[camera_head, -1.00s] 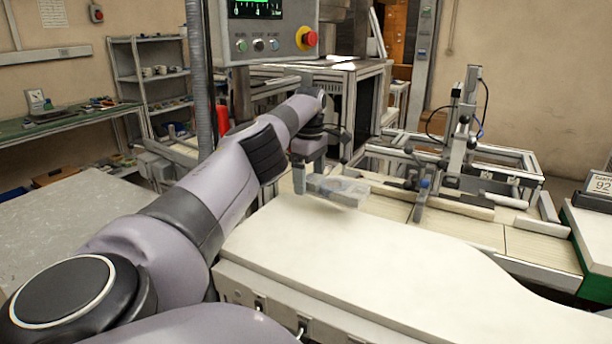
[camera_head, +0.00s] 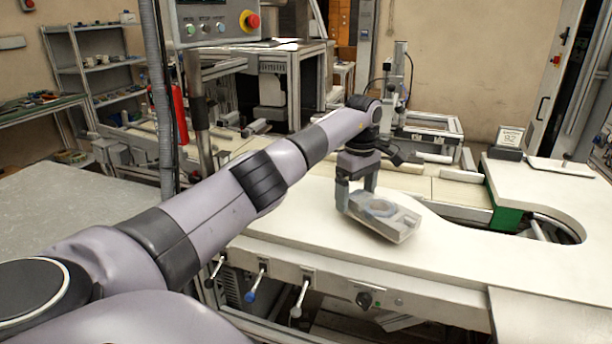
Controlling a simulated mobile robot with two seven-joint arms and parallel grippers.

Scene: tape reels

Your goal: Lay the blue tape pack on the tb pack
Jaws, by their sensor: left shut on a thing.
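My left gripper (camera_head: 356,190) points down over the white curved worktop and is shut on a flat, greyish, see-through pack with a faint blue ring in it, which looks like the blue tape pack (camera_head: 383,212). The pack sticks out to the right of the fingers and looks slightly tilted. I cannot tell whether its underside touches the worktop or hangs just above it. I cannot make out a tb pack in this view. My right gripper is not in view.
The white worktop (camera_head: 300,232) is clear around the pack and curves round a cutout at the right. A flat white plate (camera_head: 560,167) and a small display reading about 82 (camera_head: 509,138) stand at the back right. A control panel (camera_head: 212,20) hangs at top left.

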